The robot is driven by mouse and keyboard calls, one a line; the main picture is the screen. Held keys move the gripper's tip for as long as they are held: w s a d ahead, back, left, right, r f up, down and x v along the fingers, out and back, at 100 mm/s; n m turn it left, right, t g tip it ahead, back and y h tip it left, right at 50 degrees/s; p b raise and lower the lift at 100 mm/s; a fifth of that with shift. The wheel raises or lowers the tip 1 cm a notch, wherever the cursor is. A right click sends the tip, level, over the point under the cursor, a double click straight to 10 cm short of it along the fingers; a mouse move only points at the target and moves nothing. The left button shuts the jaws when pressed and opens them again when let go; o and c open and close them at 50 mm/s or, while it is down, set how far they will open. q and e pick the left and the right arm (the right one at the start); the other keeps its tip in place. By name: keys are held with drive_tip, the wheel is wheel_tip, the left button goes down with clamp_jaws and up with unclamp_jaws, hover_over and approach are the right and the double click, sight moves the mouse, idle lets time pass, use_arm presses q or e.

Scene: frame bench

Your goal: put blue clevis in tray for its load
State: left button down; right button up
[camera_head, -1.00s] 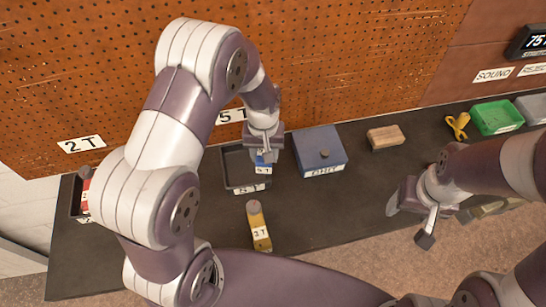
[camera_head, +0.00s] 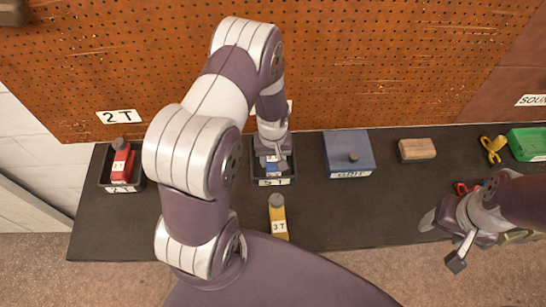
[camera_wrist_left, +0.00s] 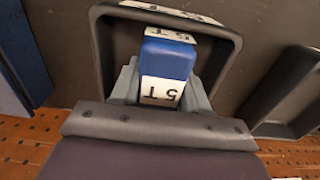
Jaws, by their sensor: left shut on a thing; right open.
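The blue clevis (camera_wrist_left: 167,60) has a white 5 T label. My left gripper (camera_head: 273,162) is shut on it, with a finger on each side in the left wrist view. The clevis is upright at the black tray labelled 5 T (camera_head: 273,182), within the tray's outline in both views. The tray's rim (camera_wrist_left: 226,38) surrounds it in the left wrist view; I cannot tell whether the clevis touches the floor. My right gripper (camera_head: 442,240) is open and empty near the front edge at the right.
A red clevis (camera_head: 122,166) sits in the 2 T tray (camera_head: 121,188). A yellow 3 T clevis (camera_head: 278,217) lies in front. An empty tray (camera_wrist_left: 292,100) shows in the wrist view. A blue-grey box (camera_head: 348,152), wooden block (camera_head: 417,149) and pegboard (camera_head: 150,70) are nearby.

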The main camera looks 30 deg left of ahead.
use_arm(q)
drive_tip(key=shift+w+f, duration=0.15)
drive_tip(key=shift+f, duration=0.1)
drive_tip(key=c, duration=0.6)
unclamp_jaws()
drive_tip(key=shift+o, duration=0.2)
wheel_tip(320, 180, up, 13)
drive_tip(key=s+d+r+m+t, duration=0.1)
drive_tip(key=s+d+r+m, duration=0.4)
drive_tip(key=s, duration=0.4)
drive_tip(key=shift+d+r+m, duration=0.15)
drive_tip(key=shift+r+m, duration=0.65)
